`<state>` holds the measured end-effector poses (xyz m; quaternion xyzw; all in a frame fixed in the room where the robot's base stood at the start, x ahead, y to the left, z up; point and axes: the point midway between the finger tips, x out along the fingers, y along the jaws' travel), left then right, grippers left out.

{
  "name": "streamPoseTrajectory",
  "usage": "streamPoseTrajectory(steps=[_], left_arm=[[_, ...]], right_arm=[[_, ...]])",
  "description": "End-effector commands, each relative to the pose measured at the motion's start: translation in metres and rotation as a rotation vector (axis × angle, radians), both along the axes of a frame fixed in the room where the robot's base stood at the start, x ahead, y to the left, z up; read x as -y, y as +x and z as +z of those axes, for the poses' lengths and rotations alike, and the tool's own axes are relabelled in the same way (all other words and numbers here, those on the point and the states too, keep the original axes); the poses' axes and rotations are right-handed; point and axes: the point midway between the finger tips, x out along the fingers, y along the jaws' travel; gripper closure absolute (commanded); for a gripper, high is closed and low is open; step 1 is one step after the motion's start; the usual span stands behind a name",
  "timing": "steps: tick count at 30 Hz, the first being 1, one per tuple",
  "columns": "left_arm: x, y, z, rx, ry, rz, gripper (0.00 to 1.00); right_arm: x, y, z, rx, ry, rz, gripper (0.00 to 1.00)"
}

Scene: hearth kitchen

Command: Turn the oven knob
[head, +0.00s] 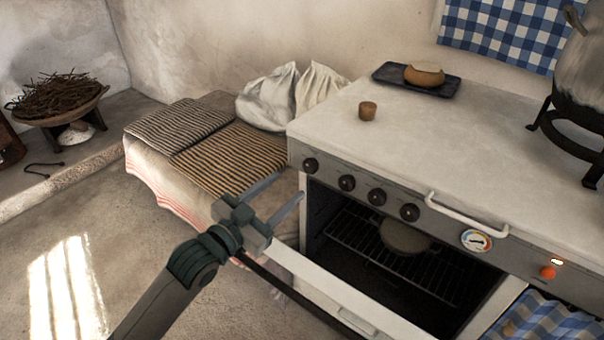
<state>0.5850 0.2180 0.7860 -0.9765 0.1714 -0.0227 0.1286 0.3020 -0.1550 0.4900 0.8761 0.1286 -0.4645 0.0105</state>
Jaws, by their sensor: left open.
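The white stove's grey front panel carries a row of several black knobs, from the leftmost knob (311,165) to the rightmost black knob (410,212). An orange-red knob (547,272) sits at the panel's far right, below a small lit lamp (557,261). I cannot tell which one is the oven knob. My left gripper (289,190) is open and empty, its fingers pointing up and right. In the picture it is just below and left of the leftmost knob, apart from it. My right gripper is out of view.
The oven door (325,290) hangs open below the panel, with a round pan (405,236) on the rack inside. A white handle (465,215) and a dial gauge (476,240) are on the front. A cushioned bench (170,185) stands left of the stove.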

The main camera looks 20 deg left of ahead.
Motion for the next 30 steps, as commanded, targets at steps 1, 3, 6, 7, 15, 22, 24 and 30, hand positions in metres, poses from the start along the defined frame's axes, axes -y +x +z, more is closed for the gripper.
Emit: streamPoseTrajectory(steps=[1,3,6,7,15,22,24,30], left_arm=[[0.003,0.008,0.001,0.002,-0.002,-0.001,0.51],[0.007,0.019,0.001,0.002,-0.001,-0.001,0.51],[0.013,0.034,0.001,0.001,-0.002,-0.001,0.51],[0.014,0.038,0.000,0.000,-0.002,0.000,0.51],[0.024,0.065,0.000,0.000,0.000,0.000,0.51],[0.026,0.070,0.000,0.000,0.000,-0.001,0.51],[0.026,0.070,0.000,0.000,0.000,-0.001,0.51],[0.026,0.069,0.000,0.000,0.000,-0.001,0.70]], right_arm=[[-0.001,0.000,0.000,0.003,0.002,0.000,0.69],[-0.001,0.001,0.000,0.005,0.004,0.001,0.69],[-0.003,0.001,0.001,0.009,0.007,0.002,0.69],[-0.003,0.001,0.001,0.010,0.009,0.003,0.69],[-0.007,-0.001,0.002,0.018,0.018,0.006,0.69],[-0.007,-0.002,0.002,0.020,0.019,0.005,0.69],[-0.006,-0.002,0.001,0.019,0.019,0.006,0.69],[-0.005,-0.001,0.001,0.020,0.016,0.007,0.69]])
